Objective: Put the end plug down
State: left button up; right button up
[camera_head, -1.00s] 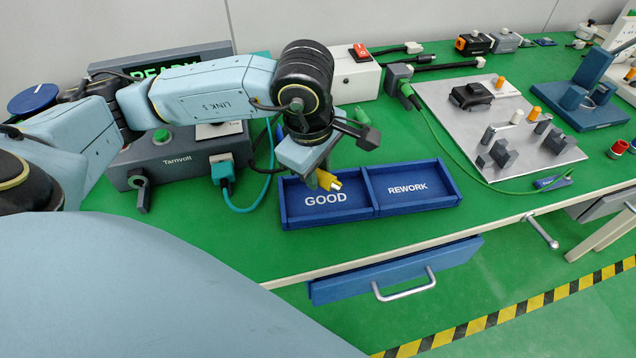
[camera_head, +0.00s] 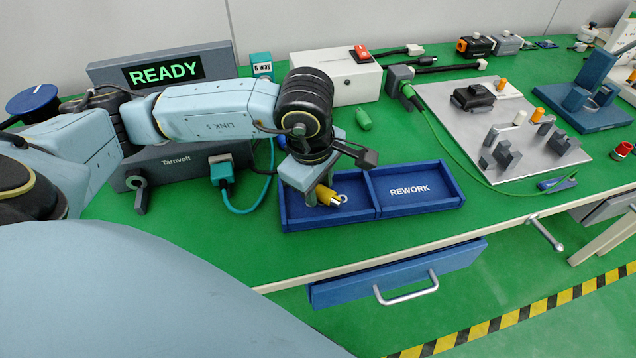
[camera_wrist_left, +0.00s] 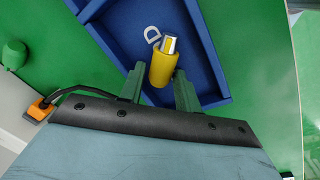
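The end plug (camera_head: 327,195) is a yellow cylinder with a metal tip, tilted. It also shows in the left wrist view (camera_wrist_left: 163,68). My left gripper (camera_head: 318,196) points down into the left compartment of the blue tray (camera_head: 297,222), the one lettered GOOD, most of whose lettering is hidden. In the left wrist view the gripper's two green fingers (camera_wrist_left: 160,85) stand on either side of the plug and appear closed on it. The plug is low inside the compartment; whether it touches the floor I cannot tell. My right gripper is not in view.
The REWORK compartment (camera_head: 440,203) on the right is empty. A grey tester (camera_head: 165,163) with a READY display stands left, its teal cable (camera_head: 238,207) curving near the tray. A green piece (camera_head: 363,119) lies behind the tray. A grey fixture plate (camera_head: 480,125) is to the right.

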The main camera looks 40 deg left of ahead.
pick_arm(q)
jog(key=shift+r, duration=0.1)
